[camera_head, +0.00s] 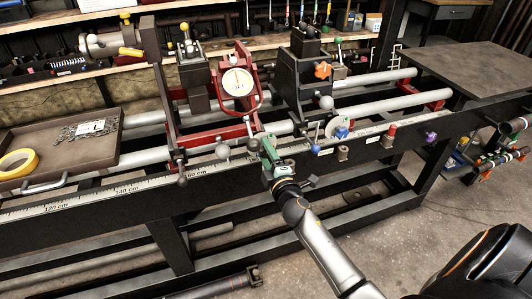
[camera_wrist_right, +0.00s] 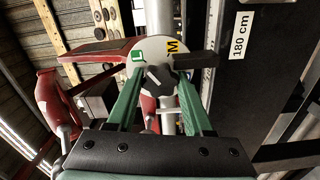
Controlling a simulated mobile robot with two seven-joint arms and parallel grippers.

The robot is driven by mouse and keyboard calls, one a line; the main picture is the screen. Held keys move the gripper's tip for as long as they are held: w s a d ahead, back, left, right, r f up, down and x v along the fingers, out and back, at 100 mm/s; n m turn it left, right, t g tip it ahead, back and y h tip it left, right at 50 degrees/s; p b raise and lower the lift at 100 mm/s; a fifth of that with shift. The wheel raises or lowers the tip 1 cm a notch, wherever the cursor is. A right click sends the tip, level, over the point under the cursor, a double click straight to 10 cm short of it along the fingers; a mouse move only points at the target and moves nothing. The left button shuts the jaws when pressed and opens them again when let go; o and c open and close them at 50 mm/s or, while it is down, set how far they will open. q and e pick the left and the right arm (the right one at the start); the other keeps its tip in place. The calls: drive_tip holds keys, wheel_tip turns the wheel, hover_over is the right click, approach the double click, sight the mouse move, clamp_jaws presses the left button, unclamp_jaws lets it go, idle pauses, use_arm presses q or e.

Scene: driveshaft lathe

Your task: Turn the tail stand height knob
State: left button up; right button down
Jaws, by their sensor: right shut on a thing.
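A small dark knob (camera_wrist_right: 160,78) sits in front of a white round dial (camera_wrist_right: 157,52) with a yellow M and a green mark, in the right wrist view. My right gripper (camera_wrist_right: 160,80) has its two green fingers on either side of the knob and is shut on it. In the head view my right gripper (camera_head: 264,144) is at the front of the lathe bed, and it hides the knob there. The dark tail stand (camera_head: 292,88) with an orange knob (camera_head: 322,70) stands behind it to the right. My left gripper is not in view.
A red stand with a round gauge (camera_head: 237,83) is just behind my right gripper. A grey ball handle (camera_head: 223,150) is close on its left. Several small coloured knobs line the rail to its right. A brown tray (camera_head: 100,163) sits at the left.

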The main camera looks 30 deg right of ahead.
drive_tip(key=shift+r+n, duration=0.1)
drive_tip(key=shift+n, duration=0.5)
drive_tip(key=shift+c, duration=1.4)
unclamp_jaws()
drive_tip(key=b+v, duration=0.1)
drive_tip(key=v, duration=1.1)
drive_tip(key=shift+s, duration=0.3)
